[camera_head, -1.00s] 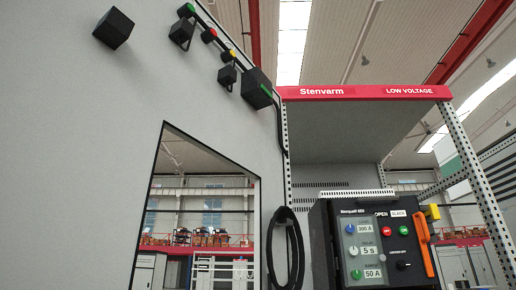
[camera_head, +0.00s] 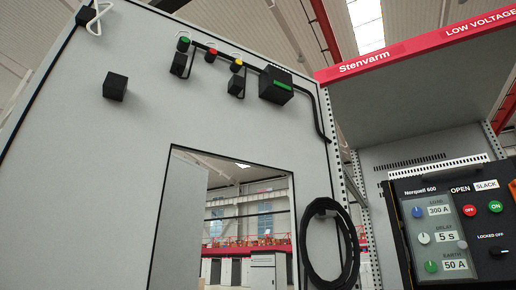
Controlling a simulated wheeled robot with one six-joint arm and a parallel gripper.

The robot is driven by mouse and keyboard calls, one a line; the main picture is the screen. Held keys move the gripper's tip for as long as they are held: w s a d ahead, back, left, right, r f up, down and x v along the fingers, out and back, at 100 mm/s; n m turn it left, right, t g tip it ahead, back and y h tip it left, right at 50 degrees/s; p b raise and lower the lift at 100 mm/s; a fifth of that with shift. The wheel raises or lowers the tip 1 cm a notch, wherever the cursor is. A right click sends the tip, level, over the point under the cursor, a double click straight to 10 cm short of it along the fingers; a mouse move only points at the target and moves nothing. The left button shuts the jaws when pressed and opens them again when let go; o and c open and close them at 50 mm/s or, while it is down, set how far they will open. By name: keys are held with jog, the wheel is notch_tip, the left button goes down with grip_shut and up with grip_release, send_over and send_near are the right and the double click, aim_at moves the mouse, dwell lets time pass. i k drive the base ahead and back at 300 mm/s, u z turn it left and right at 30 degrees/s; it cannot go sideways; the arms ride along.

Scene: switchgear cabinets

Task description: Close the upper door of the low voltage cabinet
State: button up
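The upper door (camera_head: 90,150) of the low voltage cabinet stands open on the left, its inner grey face toward me. It has a large rectangular cutout, and black boxes, wiring and coloured lamps along its top. The cabinet (camera_head: 420,48) is on the right under a red "Stenvarm / LOW VOLTAGE" header, its upper compartment open. Inside sits a black breaker unit (camera_head: 445,205) with dials and buttons. The door meets the cabinet along a perforated post. My gripper is not in view.
A coil of black cable (camera_head: 312,245) hangs near the hinge side, between door and breaker. A black box (camera_head: 116,87) sticks out from the door face. The hall with red beams shows through the cutout and behind.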

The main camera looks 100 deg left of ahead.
aim_at(86, 147)
jog(key=z, duration=0.05)
jog(key=k, duration=2.85)
jog(key=u, duration=0.85)
jog(key=k, duration=0.55)
jog(key=u, duration=1)
jog(key=i, duration=0.5)
jog(key=z, duration=0.05)
